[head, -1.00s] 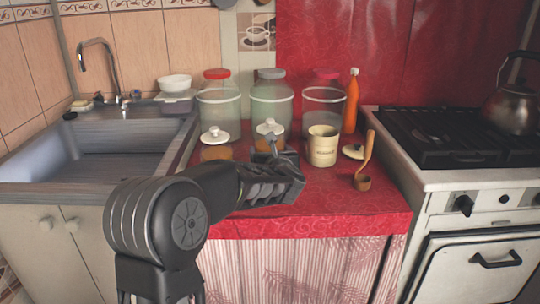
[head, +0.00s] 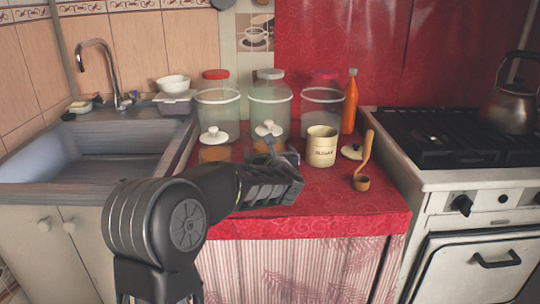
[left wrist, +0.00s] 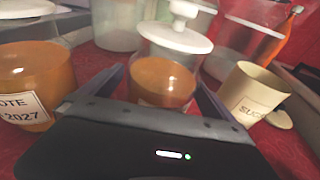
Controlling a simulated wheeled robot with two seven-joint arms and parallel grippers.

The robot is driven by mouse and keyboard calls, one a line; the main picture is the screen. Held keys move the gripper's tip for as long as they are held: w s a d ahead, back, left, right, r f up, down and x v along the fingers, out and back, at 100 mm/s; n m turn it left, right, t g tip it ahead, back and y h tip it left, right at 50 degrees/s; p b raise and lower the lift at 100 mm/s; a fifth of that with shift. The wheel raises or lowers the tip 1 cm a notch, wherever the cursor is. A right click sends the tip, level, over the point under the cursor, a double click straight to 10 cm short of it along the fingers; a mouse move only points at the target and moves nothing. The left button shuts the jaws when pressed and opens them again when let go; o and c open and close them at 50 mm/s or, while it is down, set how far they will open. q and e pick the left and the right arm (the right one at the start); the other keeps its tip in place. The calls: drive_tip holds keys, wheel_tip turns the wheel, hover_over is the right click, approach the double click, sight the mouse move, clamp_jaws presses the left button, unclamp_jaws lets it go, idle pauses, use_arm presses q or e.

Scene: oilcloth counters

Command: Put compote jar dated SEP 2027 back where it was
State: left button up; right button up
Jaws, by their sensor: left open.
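Two small glass jars with white knobbed lids and amber contents stand on the red counter. The left jar (head: 214,154) shows in the left wrist view (left wrist: 42,68) with a label cut off by the frame, reading "OTE" and "2027"; its month is out of sight. The middle jar (head: 268,130) stands upright in the left wrist view (left wrist: 163,78), between the spread fingers of my left gripper (left wrist: 160,92). That gripper is open; I cannot tell whether its fingers touch the jar. In the head view my gripper hides much of this jar. My right gripper is not in view.
A cream canister (head: 322,148) stands close on the right, with a wooden ladle (head: 363,170) and a small lid (head: 351,152) beyond it. Large glass jars (head: 218,102) and an orange bottle (head: 350,100) line the back. A sink (head: 100,140) is left, a stove (head: 450,140) right.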

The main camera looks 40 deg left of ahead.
use_arm(q)
drive_tip(key=shift+r, duration=0.25)
drive_tip(key=v, duration=1.2)
drive_tip(key=shift+f+p, duration=0.2)
drive_tip(key=shift+p, duration=0.15)
drive_tip(key=shift+d, duration=0.1)
